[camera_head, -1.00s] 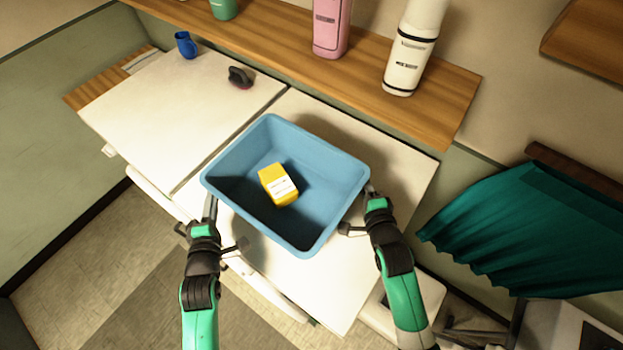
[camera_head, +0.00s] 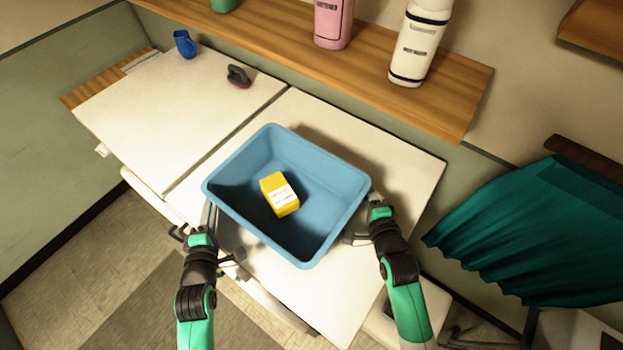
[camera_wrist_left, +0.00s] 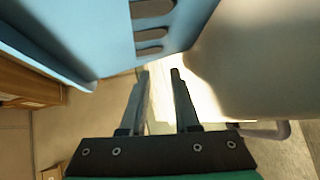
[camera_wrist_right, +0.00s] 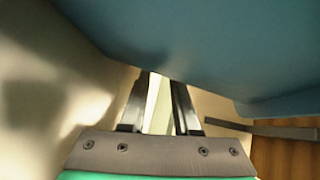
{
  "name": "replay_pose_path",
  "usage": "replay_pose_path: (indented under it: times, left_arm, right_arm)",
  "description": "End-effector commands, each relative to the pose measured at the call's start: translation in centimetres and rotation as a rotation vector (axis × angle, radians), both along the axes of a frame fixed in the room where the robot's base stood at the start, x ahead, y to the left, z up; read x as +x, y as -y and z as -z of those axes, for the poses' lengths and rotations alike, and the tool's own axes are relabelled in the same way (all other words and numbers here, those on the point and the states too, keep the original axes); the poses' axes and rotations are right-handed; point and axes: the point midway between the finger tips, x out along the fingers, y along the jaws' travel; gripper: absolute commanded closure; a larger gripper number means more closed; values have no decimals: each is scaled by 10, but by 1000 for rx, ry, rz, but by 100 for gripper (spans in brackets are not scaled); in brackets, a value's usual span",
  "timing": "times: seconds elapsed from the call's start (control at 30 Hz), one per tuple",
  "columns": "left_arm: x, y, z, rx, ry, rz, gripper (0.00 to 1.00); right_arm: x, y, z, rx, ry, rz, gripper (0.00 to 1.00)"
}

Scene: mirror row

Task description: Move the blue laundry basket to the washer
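The blue laundry basket (camera_head: 330,167) appears raised over the right of two white flat tops, with a shadow beneath. A yellow box with a white label (camera_head: 281,194) lies inside it. No label shows which machine is the washer.
The left white top (camera_head: 160,115) holds a blue mug (camera_head: 185,44) and a small dark object (camera_head: 238,76), with clear room around them. A wooden shelf (camera_head: 440,110) with bottles runs behind. A teal curtain (camera_head: 530,235) hangs at the right.

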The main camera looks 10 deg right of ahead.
Motion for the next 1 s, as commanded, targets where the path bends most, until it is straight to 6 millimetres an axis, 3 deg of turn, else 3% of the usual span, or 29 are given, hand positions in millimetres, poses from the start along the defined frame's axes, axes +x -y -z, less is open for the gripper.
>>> replay_pose_path:
  times: [0.03, 0.17, 0.33, 0.73, 0.87, 1.0]
  left_arm:
    - [0, -1, 0, 1, 0, -1, 63]
    - [0, -2, 0, 2, -1, -3, 40]
    - [0, -2, 1, 2, -2, -4, 40]
    - [-7, -3, 0, 2, -2, -5, 40]
    - [-26, -3, -5, 2, -1, -5, 40]
    - [-58, -3, -13, 2, -2, -5, 40]
  right_arm:
    - [0, 1, 0, 0, 0, 1, 70]
    - [0, 2, 0, -1, 0, 3, 70]
    - [0, 2, 0, -1, -1, 4, 40]
    - [0, 3, 1, -1, -1, 5, 40]
    - [0, 3, 1, -1, -1, 5, 40]
    - [0, 3, 1, -1, -1, 5, 40]
